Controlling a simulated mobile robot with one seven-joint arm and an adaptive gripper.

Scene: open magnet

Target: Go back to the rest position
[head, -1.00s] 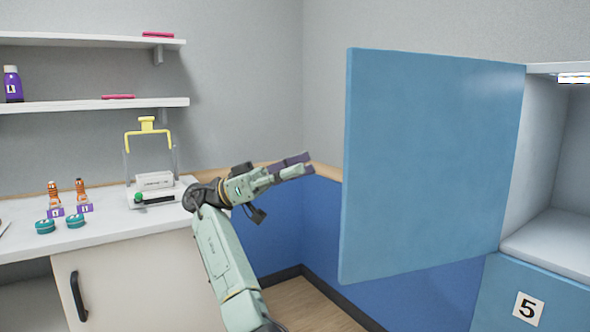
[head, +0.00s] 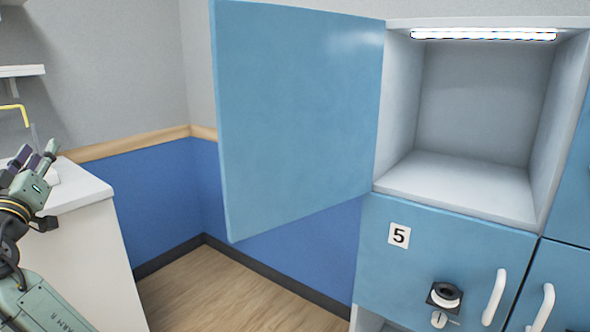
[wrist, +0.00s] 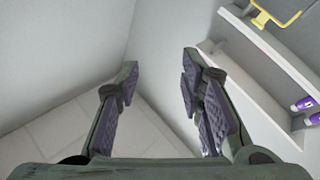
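My gripper (head: 36,156) is at the left edge of the head view, raised near the end of the white counter. In the wrist view its two fingers (wrist: 156,95) stand wide apart with nothing between them. Beyond them the wrist view shows grey walls and ceiling tiles. The blue cabinet door (head: 295,110) stands open in the middle of the head view, well to the right of my gripper and not touching it.
The open compartment (head: 455,183) is lit and empty. Below it is a blue door marked 5 (head: 440,265) with a lock and a white handle (head: 494,297). The white counter (head: 85,190) is at left. Wooden floor (head: 235,295) is clear. Shelves (wrist: 255,90) show in the wrist view.

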